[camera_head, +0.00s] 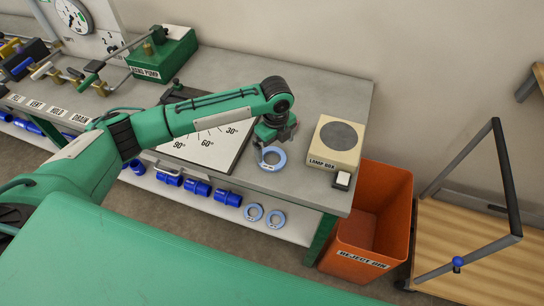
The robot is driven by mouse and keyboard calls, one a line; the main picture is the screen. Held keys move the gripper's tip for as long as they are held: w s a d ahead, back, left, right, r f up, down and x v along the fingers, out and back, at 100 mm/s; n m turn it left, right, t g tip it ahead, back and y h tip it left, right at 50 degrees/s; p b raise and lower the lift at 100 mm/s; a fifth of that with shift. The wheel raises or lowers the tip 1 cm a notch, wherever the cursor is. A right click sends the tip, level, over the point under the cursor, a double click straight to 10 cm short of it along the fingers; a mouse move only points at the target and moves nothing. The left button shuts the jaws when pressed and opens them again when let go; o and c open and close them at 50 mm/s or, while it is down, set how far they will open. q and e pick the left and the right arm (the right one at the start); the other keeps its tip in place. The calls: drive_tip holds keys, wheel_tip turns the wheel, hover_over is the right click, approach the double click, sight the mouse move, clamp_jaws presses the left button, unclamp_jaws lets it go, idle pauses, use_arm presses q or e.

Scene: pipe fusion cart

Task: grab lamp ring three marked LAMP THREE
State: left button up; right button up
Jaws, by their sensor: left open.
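A light-blue ring (276,166) lies on the grey bench near its front edge, just left of the lamp box. Two similar light-blue rings, one on the left (253,205) and one on the right (275,228), lie on the lower shelf. Any marking on the rings is too small to read, so I cannot tell which is LAMP THREE. My left gripper (264,152) is open and points down over the far left side of the bench ring, hiding part of it. I cannot tell whether it touches the ring. My right gripper is out of view.
The lamp box (348,157) with a dark round top and a small white-topped block (342,180) stand right of the ring. An orange reject bin (365,250) is beyond the bench end. An angle board (225,148) lies under my left arm. Blue fittings (198,187) line the lower shelf.

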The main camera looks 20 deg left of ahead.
sight(273, 162)
use_arm(q)
drive_tip(key=shift+s+f+p, duration=0.1)
drive_tip(key=shift+f+p, duration=0.35)
drive_tip(key=shift+f, duration=0.1)
drive_tip(key=f, duration=0.1)
drive_tip(key=f+p, duration=0.1)
drive_tip(key=f, duration=0.1)
drive_tip(key=shift+s+a+f, duration=0.15)
drive_tip(key=shift+a+f, duration=0.05)
drive_tip(key=shift+f, duration=0.5)
drive_tip(key=shift+c, duration=0.4)
drive_tip(key=c, duration=0.8)
drive_tip(key=shift+r, duration=0.1)
